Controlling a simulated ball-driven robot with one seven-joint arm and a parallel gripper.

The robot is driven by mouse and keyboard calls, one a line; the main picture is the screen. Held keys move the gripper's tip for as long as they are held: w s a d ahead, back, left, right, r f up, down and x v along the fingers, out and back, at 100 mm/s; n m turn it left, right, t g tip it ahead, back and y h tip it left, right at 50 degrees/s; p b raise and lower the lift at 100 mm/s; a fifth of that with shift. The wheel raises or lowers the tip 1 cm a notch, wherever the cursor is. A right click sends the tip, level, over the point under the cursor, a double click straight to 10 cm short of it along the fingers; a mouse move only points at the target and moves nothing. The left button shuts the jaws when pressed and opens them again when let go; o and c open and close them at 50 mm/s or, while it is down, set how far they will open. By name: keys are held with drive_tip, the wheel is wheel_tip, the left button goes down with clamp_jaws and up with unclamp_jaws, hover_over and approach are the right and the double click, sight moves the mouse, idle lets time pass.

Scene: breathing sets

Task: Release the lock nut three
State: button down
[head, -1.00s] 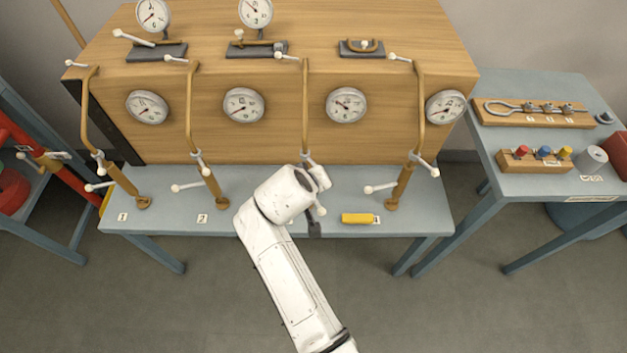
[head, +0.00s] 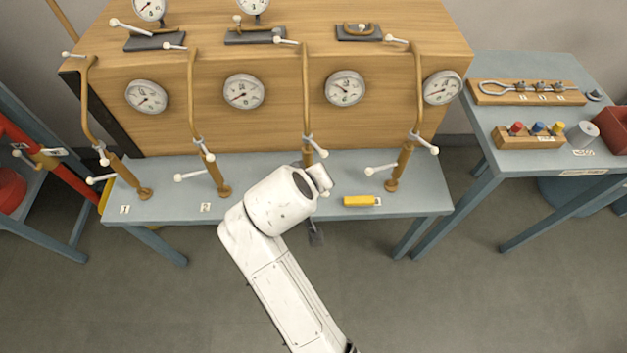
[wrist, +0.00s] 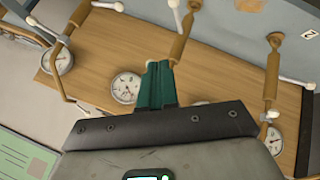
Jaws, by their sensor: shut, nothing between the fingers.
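The third pipe stand from the left (head: 306,90) is a brown pipe on the wooden cabinet's front. A grey collar with a short white ball-ended handle (head: 322,153) sits low on it; which part is the lock nut is not certain. My white wrist hides the stand's foot and any lower lever. In the wrist view my gripper (wrist: 158,68) has its green fingers shut and empty. They overlap the end of a brown post (wrist: 180,46), apparently the third; whether they touch is unclear. A white handle (wrist: 176,13) shows beside that post.
Stands one (head: 130,177), two (head: 214,172) and four (head: 402,165) carry similar white-handled levers. A yellow block (head: 360,201) lies on the bench's front edge, right of my wrist. A side table (head: 510,165) stands to the right. Floor in front is clear.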

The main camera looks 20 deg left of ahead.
drive_tip(key=shift+s+d+r, duration=0.2)
drive_tip(key=shift+s+r, duration=0.2)
drive_tip(key=shift+r, duration=0.1)
drive_tip(key=shift+s+d+r, duration=0.2)
drive_tip(key=shift+s+r, duration=0.15)
drive_tip(key=shift+r, duration=0.1)
